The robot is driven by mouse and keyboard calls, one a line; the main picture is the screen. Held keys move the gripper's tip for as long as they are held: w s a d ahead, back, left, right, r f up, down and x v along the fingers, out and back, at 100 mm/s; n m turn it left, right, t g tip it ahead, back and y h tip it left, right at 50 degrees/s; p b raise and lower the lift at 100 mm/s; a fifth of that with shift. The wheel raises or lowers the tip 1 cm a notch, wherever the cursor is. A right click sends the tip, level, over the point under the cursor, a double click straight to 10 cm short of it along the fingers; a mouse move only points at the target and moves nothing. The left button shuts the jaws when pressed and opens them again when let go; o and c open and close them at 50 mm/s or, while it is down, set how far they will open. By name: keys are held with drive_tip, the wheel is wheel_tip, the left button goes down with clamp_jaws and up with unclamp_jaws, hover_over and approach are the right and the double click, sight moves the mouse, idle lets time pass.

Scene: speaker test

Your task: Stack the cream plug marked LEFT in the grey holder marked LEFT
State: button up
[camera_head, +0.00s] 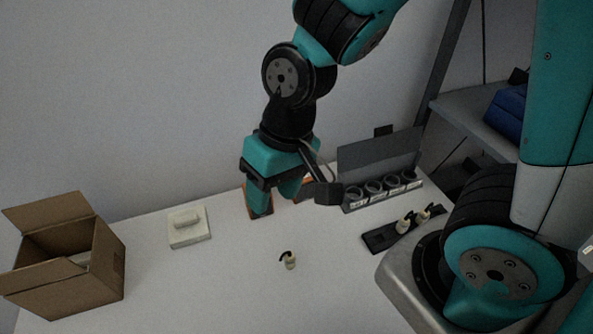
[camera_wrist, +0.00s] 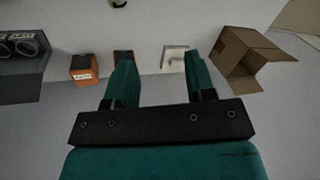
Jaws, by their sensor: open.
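A cream plug (camera_head: 290,262) with a black hooked lead stands alone on the white table, front of centre; part of it shows at the top edge of the wrist view (camera_wrist: 118,3). Two more cream plugs, a nearer one (camera_head: 403,225) and a farther one (camera_head: 424,215), stand on a black strip. I cannot read which plug is marked LEFT. The grey holder (camera_head: 378,158) has a row of several round sockets with small white labels, too small to read. My gripper (camera_head: 274,200) is open and empty above the back of the table, left of the holder; its fingers show apart in the wrist view (camera_wrist: 158,62).
Two orange-and-black boxes (camera_wrist: 84,72) (camera_wrist: 123,56) stand near my fingers, partly hidden in the head view. A white block (camera_head: 190,238) and an open cardboard box (camera_head: 95,265) are at left. A shelf (camera_head: 470,115) stands at right. The table's front middle is clear around the lone plug.

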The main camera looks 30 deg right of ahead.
drive_tip(key=shift+o, duration=0.5)
drive_tip(key=s+r+n+y, duration=0.1)
drive_tip(key=s+r+n, duration=0.3)
drive_tip(key=r, duration=0.5)
drive_tip(key=shift+s+d+r+n, duration=0.15)
drive_tip(key=shift+s+r+n, duration=0.15)
drive_tip(key=shift+s, duration=0.75)
drive_tip(key=m+h+b, duration=0.3)
drive_tip(key=m+h, duration=0.1)
drive_tip(key=m, duration=0.4)
hover_over(290, 255)
wheel_tip(290, 255, down, 20)
drive_tip(key=r, duration=0.1)
drive_tip(key=shift+m, duration=0.3)
drive_tip(key=f, duration=1.2)
drive_tip(key=shift+w+d+b, duration=0.15)
drive_tip(key=shift+d+b, duration=0.15)
drive_tip(key=shift+b, duration=0.05)
drive_tip(key=shift+a+f+p, duration=0.2)
drive_tip(key=shift+f, duration=1.4)
drive_tip(key=shift+a+f+p, duration=0.15)
drive_tip(key=shift+f+p, duration=0.05)
drive_tip(key=shift+f, duration=1.35)
drive_tip(key=shift+c, duration=0.4)
